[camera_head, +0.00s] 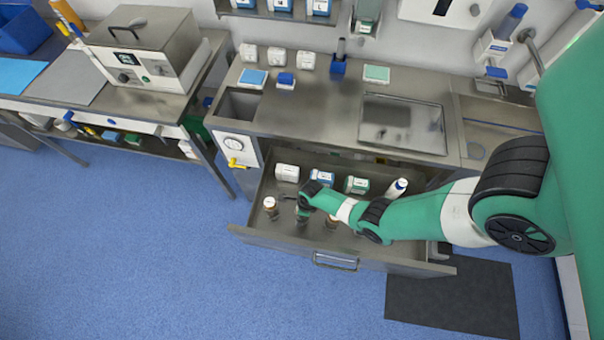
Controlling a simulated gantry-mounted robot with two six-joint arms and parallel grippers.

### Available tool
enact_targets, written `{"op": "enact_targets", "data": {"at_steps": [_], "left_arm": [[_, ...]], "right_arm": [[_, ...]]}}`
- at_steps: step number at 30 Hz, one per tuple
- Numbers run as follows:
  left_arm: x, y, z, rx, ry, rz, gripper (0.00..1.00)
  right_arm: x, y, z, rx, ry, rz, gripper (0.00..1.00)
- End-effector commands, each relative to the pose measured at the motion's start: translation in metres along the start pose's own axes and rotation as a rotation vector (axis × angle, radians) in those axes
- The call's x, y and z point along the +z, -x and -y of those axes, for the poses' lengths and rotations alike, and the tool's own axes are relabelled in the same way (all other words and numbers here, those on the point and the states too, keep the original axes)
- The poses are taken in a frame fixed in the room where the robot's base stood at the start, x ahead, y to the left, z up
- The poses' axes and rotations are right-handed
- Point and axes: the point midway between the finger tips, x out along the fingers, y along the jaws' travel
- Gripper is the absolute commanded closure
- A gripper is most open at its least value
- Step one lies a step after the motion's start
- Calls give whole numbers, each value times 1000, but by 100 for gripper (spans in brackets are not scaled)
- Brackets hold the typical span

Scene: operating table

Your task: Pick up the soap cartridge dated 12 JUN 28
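An open metal drawer (290,240) holds several small containers, and their printed dates are too small to read. At its back are a white container (287,173), a blue-and-white one (322,177), a green-and-white one (356,185) and a white one (397,187) at the right. A brown bottle with a white cap (270,207) is at the front left. I cannot tell which is the soap cartridge dated 12 JUN 28. My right gripper (302,210) reaches down into the drawer near the brown bottle; its fingers are too small to read. My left gripper is not in view.
The counter (320,105) above the drawer carries several white containers, a blue tray (253,77) and a metal lid (402,123). A side table (110,95) with a metal device (145,45) stands at the left. A dark mat (455,300) lies on the blue floor at the right.

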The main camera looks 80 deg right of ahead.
Motion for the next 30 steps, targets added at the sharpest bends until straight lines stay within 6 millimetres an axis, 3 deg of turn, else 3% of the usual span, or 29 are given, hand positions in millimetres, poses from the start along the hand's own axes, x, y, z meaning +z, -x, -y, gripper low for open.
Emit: {"op": "enact_targets", "data": {"at_steps": [5,22,30], "left_arm": [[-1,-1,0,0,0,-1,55],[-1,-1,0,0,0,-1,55],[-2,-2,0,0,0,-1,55]], "right_arm": [[1,1,0,-1,0,1,0],[1,1,0,-1,0,1,100],[1,2,0,-1,0,2,100]]}}
